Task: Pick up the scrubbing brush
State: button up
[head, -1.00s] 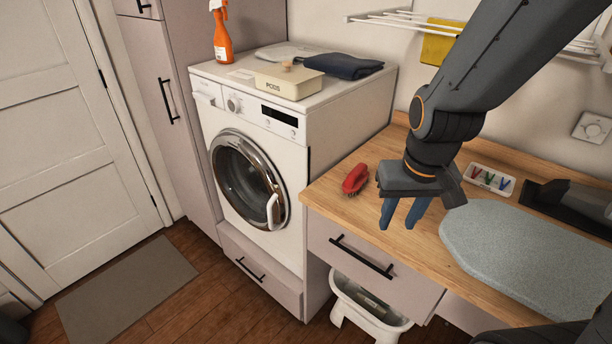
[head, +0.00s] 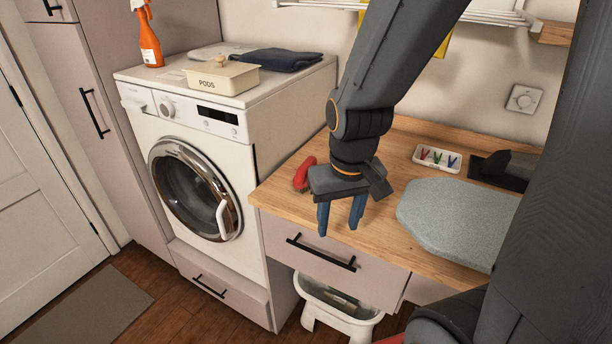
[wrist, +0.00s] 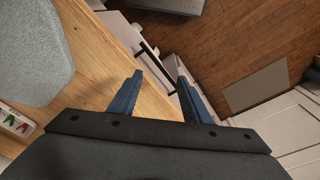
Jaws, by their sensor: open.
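The red scrubbing brush (head: 304,174) lies on the wooden counter (head: 285,196) near its left end, beside the washing machine. My gripper (head: 340,232) hangs at the counter's front edge, right of and nearer than the brush, and partly covers it in the head view. Its two blue fingers point down, apart and empty. In the wrist view my gripper (wrist: 160,88) shows open fingers over the counter edge and drawer front. The brush does not show in the wrist view.
A grey ironing board (head: 450,222) and a tray of coloured clips (head: 437,158) lie to the right on the counter. The washing machine (head: 190,180) stands left, with a pods box (head: 222,78) on top.

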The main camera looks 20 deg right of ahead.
aim_at(300, 181)
jog(key=u, duration=1.55)
jog(key=i, duration=1)
jog(key=z, duration=3)
